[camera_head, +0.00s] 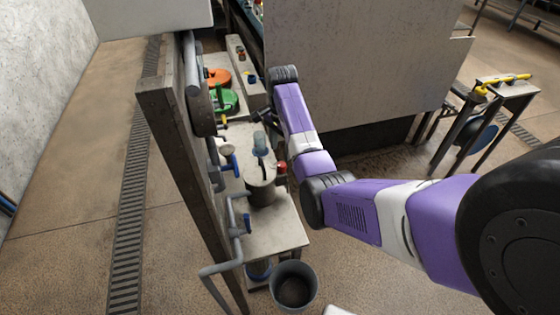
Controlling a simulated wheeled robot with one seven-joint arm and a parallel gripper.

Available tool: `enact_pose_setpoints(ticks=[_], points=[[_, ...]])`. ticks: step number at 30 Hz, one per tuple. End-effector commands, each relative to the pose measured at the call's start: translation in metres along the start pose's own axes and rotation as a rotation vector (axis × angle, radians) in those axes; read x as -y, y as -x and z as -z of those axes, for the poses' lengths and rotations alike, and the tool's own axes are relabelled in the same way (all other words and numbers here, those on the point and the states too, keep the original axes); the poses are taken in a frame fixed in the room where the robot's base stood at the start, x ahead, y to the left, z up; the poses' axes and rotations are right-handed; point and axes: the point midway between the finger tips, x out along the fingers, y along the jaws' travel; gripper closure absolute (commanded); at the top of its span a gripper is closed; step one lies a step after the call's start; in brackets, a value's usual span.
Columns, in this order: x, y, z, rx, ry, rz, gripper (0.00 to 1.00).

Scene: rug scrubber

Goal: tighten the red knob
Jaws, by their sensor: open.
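A small red knob (282,167) shows on the right side of a grey cylindrical tank (261,190), beside my purple arm. The tank stands on a pale bench and has a clear bluish cup-like part on its lid. My arm reaches in from the right, bends beside the tank and runs up to a dark joint. The dark end of my arm, my gripper (262,116), appears behind the tank and is small and partly hidden by the arm. It is open and apart from the red knob. The fingertips are hard to make out.
Blue-handled valves (228,151) and grey pipes line an upright post (180,160) left of the bench. Green (224,100) and orange (218,77) parts lie behind. A large grey panel (360,65) stands at the back. A bucket (294,287) sits in front on the floor.

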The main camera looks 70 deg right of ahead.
Motion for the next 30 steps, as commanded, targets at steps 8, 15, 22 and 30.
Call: enact_pose_setpoints(ticks=[8,15,22,30], points=[[-0.001,-0.042,-0.001,0.002,0.003,-0.002,0.48],[0.0,-0.065,0.0,-0.001,0.003,0.001,0.48],[0.0,-0.069,0.0,-0.001,0.003,0.003,0.48],[0.0,-0.069,0.0,-0.001,0.004,0.003,0.83]])
